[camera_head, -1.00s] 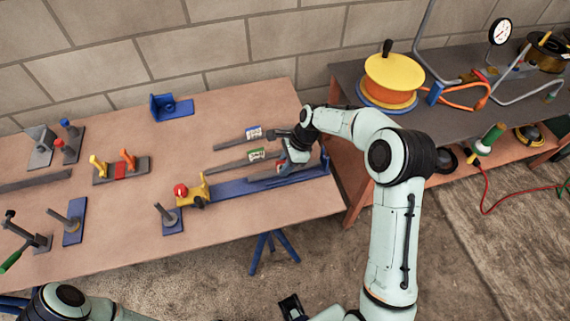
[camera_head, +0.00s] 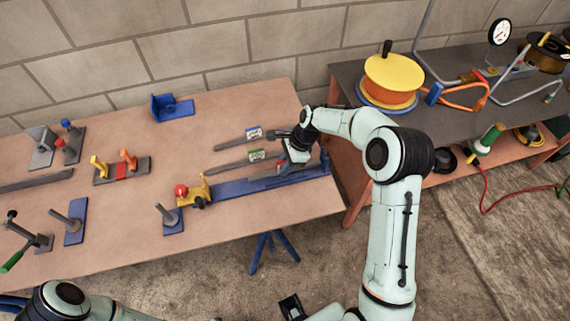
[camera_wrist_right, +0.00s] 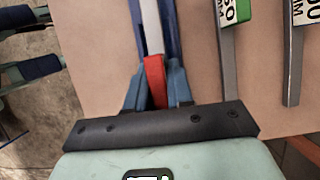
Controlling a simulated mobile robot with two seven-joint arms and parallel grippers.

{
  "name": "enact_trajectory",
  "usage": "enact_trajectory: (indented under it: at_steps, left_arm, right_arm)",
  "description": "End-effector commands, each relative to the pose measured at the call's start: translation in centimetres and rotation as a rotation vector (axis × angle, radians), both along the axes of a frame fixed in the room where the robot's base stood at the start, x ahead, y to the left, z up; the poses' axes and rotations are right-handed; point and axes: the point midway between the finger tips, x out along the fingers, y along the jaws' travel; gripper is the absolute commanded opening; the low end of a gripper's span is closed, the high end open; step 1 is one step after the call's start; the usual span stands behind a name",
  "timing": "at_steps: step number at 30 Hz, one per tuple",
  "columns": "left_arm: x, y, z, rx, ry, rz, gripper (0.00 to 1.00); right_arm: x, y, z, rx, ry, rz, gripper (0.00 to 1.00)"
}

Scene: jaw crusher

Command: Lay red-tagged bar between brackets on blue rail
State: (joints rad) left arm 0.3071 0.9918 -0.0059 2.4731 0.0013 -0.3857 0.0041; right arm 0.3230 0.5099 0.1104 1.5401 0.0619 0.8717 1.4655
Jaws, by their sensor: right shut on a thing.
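My right gripper (camera_head: 291,154) is shut on the red-tagged bar, a grey flat bar (camera_head: 262,175) whose red band (camera_wrist_right: 156,80) shows between the fingers (camera_wrist_right: 157,90) in the right wrist view. The bar lies along and over the blue rail (camera_head: 238,188) near its right half; I cannot tell whether it touches the rail. A yellow bracket (camera_head: 194,196) with a red knob stands at the rail's left end.
A green-tagged bar (camera_head: 228,167) and a blue-tagged bar (camera_head: 232,142) lie behind the rail on the table (camera_head: 120,220). Several clamps and fixtures stand at left. A blue angle block (camera_head: 172,107) sits at the back. A dark bench (camera_head: 345,82) with a cable reel (camera_head: 390,80) stands at right.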

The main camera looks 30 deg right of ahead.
Motion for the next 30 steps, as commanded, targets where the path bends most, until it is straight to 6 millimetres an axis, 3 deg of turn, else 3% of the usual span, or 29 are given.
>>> enact_trajectory:
  at_steps: [28, 29, 30]
  left_arm:
    - [-0.4, 0.0, -0.9, 0.0, 0.004, 0.0, 0.43]
    - [-0.4, 0.0, -0.9, 0.0, 0.005, 0.001, 0.43]
    - [-0.4, 0.0, -0.9, 0.0, 0.004, 0.0, 0.43]
  right_arm:
    - [0.0, 0.1, -1.9, 0.001, 0.001, -0.001, 0.0]
    - [0.0, 0.1, -1.8, 0.001, 0.0, -0.001, 0.28]
    - [0.0, 0.1, -1.8, 0.001, 0.0, -0.001, 0.41]
